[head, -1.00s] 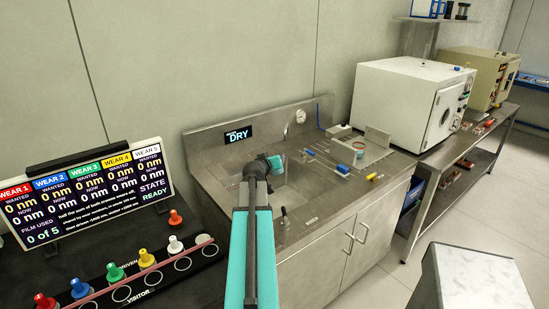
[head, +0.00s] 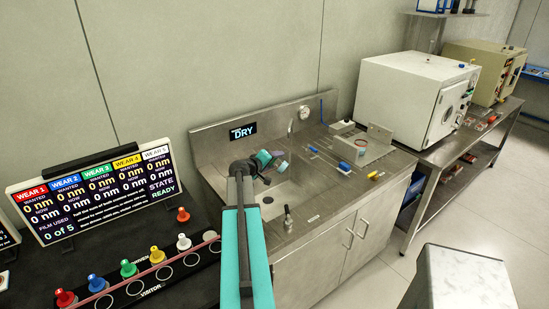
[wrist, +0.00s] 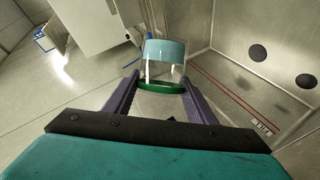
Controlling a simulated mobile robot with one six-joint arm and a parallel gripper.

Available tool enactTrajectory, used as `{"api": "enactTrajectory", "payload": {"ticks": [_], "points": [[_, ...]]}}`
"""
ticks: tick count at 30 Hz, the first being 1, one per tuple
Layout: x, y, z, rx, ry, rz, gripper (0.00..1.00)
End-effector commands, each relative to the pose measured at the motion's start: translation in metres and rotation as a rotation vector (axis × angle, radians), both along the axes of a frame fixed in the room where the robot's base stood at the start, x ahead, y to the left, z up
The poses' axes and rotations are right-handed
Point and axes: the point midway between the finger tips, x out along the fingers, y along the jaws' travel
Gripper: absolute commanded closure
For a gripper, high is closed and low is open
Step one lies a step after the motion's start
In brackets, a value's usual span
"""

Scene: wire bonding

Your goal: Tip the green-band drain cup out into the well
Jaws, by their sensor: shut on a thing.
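My gripper (wrist: 158,98) is shut on the green-band drain cup, a clear cup (wrist: 165,68) with a green band near the jaws and pale blue at its far end. Whether the blue is liquid, I cannot tell. In the head view my gripper (head: 268,164) holds the cup (head: 282,166) above the well (head: 292,193), a steel sink with a dark round drain (head: 268,199). The cup looks tilted there, with its pale end toward the lower right. The wrist view is strongly rolled against the room.
A small dark lever (head: 288,217) stands at the well's front edge. A display reading DRY (head: 243,131) is on the backsplash. A white oven (head: 405,98) stands beyond.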

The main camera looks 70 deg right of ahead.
Motion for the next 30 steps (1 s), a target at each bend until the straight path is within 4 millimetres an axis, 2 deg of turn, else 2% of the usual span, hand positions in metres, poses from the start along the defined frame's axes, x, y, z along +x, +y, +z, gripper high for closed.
{"api": "enactTrajectory", "payload": {"ticks": [21, 30], "points": [[0.004, -0.001, -0.013, 0.022, 0.443, -0.001, 0.71], [0.004, 0.0, -0.012, 0.023, 0.483, -0.001, 0.71]]}}
